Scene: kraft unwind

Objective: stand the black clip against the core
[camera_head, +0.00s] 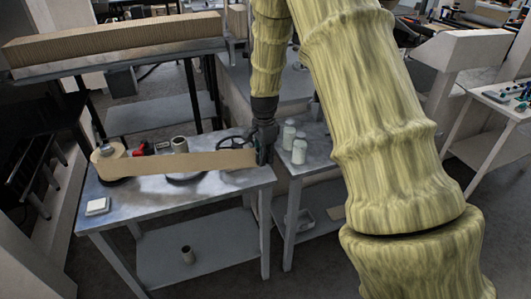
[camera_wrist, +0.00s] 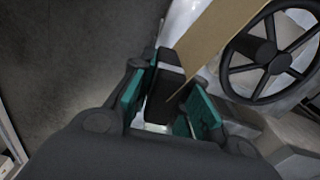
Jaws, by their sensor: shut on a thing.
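My gripper (camera_head: 264,145) is at the right end of the table, low over its edge. In the wrist view its teal-padded fingers (camera_wrist: 168,100) are shut on the black clip (camera_wrist: 168,72), a dark block at the end of the brown kraft strip (camera_wrist: 215,38). In the head view the strip (camera_head: 190,162) stands on edge and runs left to the kraft roll (camera_head: 108,152) on a dark round base. The clip is hard to tell from the gripper there. A short upright tube (camera_head: 180,144) stands behind the strip; I cannot tell if it is the core.
A black spoked wheel (camera_head: 236,143) is just left of my gripper and shows in the wrist view (camera_wrist: 268,50). Pale jars (camera_head: 299,150) stand on the right-hand table. A red-and-black object (camera_head: 143,149) lies behind the strip; a white block (camera_head: 97,206) lies at front left.

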